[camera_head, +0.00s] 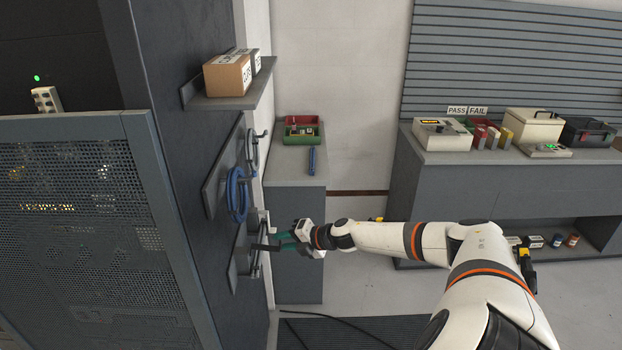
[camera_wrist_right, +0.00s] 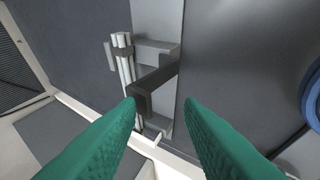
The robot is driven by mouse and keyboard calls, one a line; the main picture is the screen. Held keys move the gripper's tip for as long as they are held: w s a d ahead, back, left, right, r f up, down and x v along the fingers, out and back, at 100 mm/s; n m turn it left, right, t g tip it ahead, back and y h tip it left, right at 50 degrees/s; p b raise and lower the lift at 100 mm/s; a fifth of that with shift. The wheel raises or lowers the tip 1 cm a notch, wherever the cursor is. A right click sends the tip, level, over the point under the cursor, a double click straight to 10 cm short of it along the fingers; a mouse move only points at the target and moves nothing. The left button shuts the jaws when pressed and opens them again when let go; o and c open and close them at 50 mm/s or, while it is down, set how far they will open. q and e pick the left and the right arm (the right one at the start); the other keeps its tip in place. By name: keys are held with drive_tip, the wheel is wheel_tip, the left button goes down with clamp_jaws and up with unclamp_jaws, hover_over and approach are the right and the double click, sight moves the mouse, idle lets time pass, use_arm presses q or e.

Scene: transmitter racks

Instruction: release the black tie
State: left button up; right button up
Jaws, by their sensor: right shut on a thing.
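The black tie (camera_wrist_right: 158,80) is a dark strap that sticks out from a grey wall bracket (camera_wrist_right: 157,48) in the right wrist view. In the head view the tie (camera_head: 264,247) reaches from the side of the dark rack to my right gripper (camera_head: 280,241). White rods or cables (camera_wrist_right: 123,62) stand beside the tie at the bracket. My left gripper is not in view.
A blue cable coil (camera_head: 238,195) hangs on the panel just above my right gripper. A shelf (camera_head: 236,99) with a cardboard box (camera_head: 227,76) juts out higher up. A grey cabinet (camera_head: 296,168) stands behind the gripper. The mesh rack door (camera_head: 90,235) fills the left.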

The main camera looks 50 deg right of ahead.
drive_tip(key=p+v, duration=0.2)
drive_tip(key=v, duration=0.9)
drive_tip(key=shift+s, duration=0.3)
drive_tip(key=shift+d, duration=0.1)
idle(0.3)
